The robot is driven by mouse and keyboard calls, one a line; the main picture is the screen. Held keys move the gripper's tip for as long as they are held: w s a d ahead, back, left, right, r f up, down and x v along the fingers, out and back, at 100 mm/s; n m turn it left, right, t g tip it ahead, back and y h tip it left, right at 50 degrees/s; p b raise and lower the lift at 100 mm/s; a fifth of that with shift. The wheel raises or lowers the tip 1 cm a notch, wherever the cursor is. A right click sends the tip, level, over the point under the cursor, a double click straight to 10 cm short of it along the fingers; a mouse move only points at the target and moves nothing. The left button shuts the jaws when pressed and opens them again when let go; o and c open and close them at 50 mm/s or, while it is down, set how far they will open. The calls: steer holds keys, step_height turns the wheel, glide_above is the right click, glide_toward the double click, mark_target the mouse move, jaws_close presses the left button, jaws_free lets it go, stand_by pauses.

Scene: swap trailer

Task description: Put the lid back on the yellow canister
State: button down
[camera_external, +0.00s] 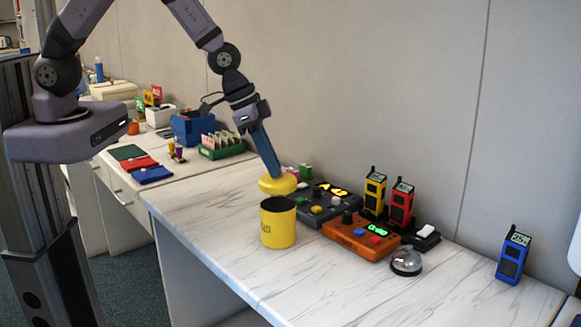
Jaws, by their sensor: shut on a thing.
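The yellow canister (278,228) stands upright on the marble counter, with its dark open top showing. The yellow lid (277,186) is a round disc with a raised middle. My gripper (276,174) points down and is shut on the lid, holding it roughly level. In the picture the lid appears just above and behind the canister's rim, apart from it. I cannot tell the exact gap in depth. The fingertips are partly merged with the lid's top.
Right of the canister are a dark button panel (329,208), an orange button panel (358,239) and a silver bell (406,264). Yellow (374,193), red (400,205) and blue (513,258) radios stand near the wall. The marble counter (215,215) left of the canister is clear.

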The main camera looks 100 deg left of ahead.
mark_target(268, 176)
steer(key=shift+f+b, duration=2.05)
steer(key=shift+f, duration=0.7)
steer(key=shift+f+b, duration=0.15)
steer(key=shift+b, duration=0.15)
stand_by(0.5)
steer(key=c, duration=1.1)
jaws_free()
steer(key=shift+r+p, duration=2.85)
steer(key=shift+r, duration=0.7)
